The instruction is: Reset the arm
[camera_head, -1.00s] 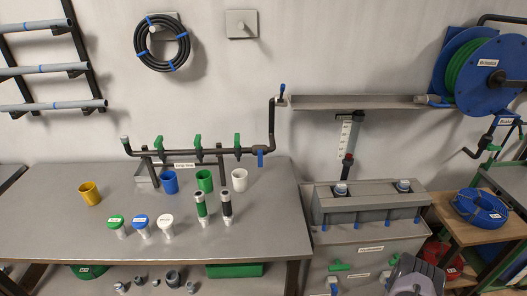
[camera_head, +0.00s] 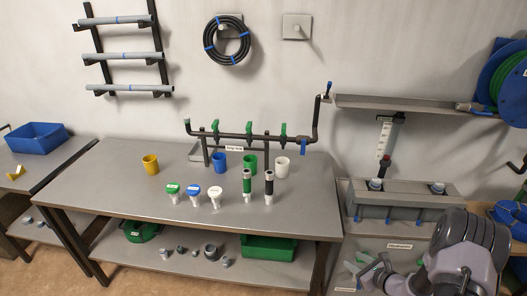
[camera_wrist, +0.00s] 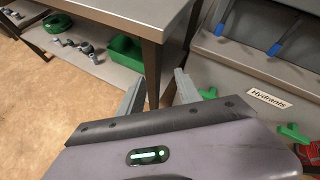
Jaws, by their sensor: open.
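My gripper (camera_head: 367,270) shows at the lower right in the head view, in front of the grey hydrant cabinet and right of the workbench. In the wrist view my gripper (camera_wrist: 158,98) is open, its two fingers spread apart with nothing between them. The workbench's front leg and edge lie beyond the fingers, and the cabinet with its "Hydrants" label (camera_wrist: 269,98) is to the right. My arm covers part of the cabinet's front in the head view.
The workbench (camera_head: 110,185) holds cups (camera_head: 150,165), capped containers (camera_head: 215,197), dark cylinders (camera_head: 269,187) and a manifold pipe (camera_head: 240,136). Green bins (camera_head: 270,247) and fittings sit on its lower shelf. Green handles (camera_wrist: 293,132) protrude from the cabinet. Floor is open at the lower left.

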